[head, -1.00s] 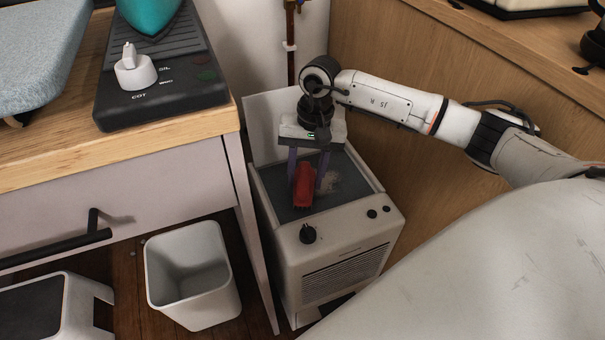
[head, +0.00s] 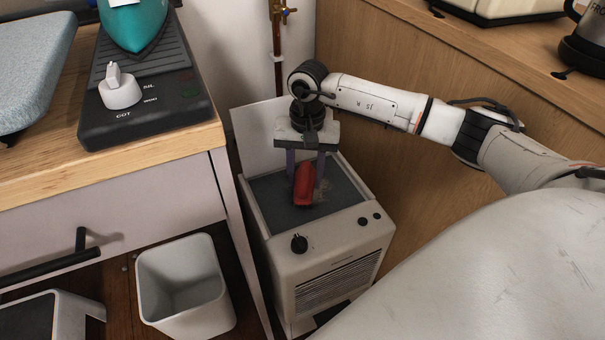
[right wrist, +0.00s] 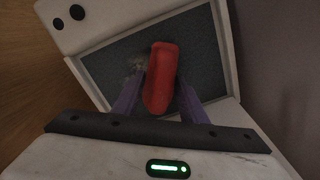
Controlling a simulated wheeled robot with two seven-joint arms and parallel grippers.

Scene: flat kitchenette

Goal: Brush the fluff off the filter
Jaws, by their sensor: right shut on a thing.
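The filter (head: 268,190) is a dark grey panel on top of a white appliance, its lid raised behind. My right gripper (head: 306,178) is over it, fingers pointing down, shut on a red brush (head: 304,192). The brush is low over the filter; I cannot tell whether its underside touches. In the right wrist view the brush (right wrist: 161,78) lies between the two purple fingers. A pale patch of fluff (right wrist: 137,65) shows on the filter beside the brush. In the head view the fluff is faint and partly hidden. My left gripper is out of view.
A white bin (head: 185,285) stands on the floor left of the appliance (head: 335,270). A wooden counter (head: 170,155) with an iron (head: 135,25) on its stand is close on the left. A wooden cabinet side (head: 400,165) closes off the right.

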